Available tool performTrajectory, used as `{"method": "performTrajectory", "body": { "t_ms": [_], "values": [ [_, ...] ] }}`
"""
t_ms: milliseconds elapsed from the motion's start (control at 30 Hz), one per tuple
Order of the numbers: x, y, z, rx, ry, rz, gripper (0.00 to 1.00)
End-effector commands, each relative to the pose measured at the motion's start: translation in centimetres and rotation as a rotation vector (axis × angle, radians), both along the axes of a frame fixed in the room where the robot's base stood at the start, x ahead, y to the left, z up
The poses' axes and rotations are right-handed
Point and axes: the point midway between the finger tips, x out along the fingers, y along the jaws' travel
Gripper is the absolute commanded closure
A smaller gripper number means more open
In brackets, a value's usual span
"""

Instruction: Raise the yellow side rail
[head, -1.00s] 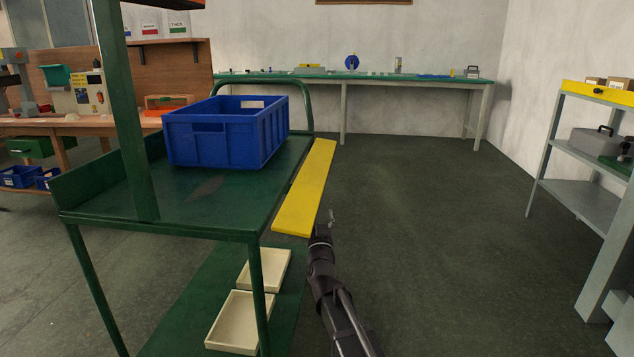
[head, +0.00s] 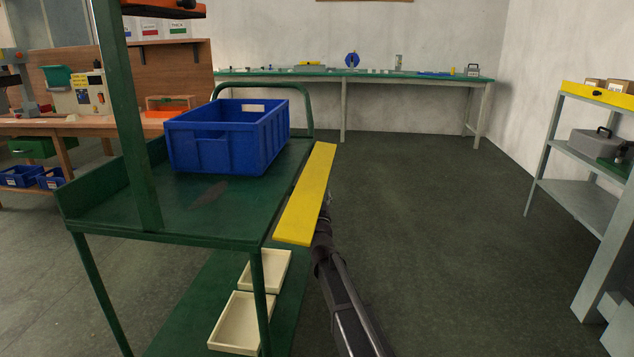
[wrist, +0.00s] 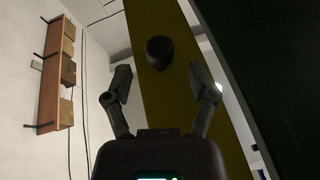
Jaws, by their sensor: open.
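The yellow side rail (head: 308,195) is a long flat board along the right edge of the green cart (head: 195,215). It sticks out from that edge, beside the cart top. In the wrist view I see the rail (wrist: 160,25) from below, with a round black knob (wrist: 158,52) on its underside. My gripper (head: 327,203) is at the rail's right edge, partly hidden by the rail in the head view. In the wrist view my gripper (wrist: 160,85) is open and empty, its fingers spread to either side of the knob. Contact cannot be told.
A blue crate (head: 227,135) stands on the cart top. Cream trays (head: 240,320) sit on the lower shelf. A grey shelf rack (head: 575,195) stands at the right, a long green-topped bench (head: 400,75) at the back. The floor between is clear.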

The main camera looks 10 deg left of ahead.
Motion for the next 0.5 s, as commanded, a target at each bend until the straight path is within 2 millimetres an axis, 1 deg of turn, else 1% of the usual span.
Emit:
{"method": "performTrajectory", "body": {
  "t_ms": [33,200,333,500],
  "values": [
    [1.0,0.2,0.5,0.0,0.0,0.0,0.27],
    [2.5,0.4,1.1,-0.001,0.0,0.0,0.27],
    [3.1,0.5,1.3,-0.001,0.0,0.0,0.27],
    [3.3,0.5,1.4,-0.001,0.0,0.0,0.27]
  ]
}}
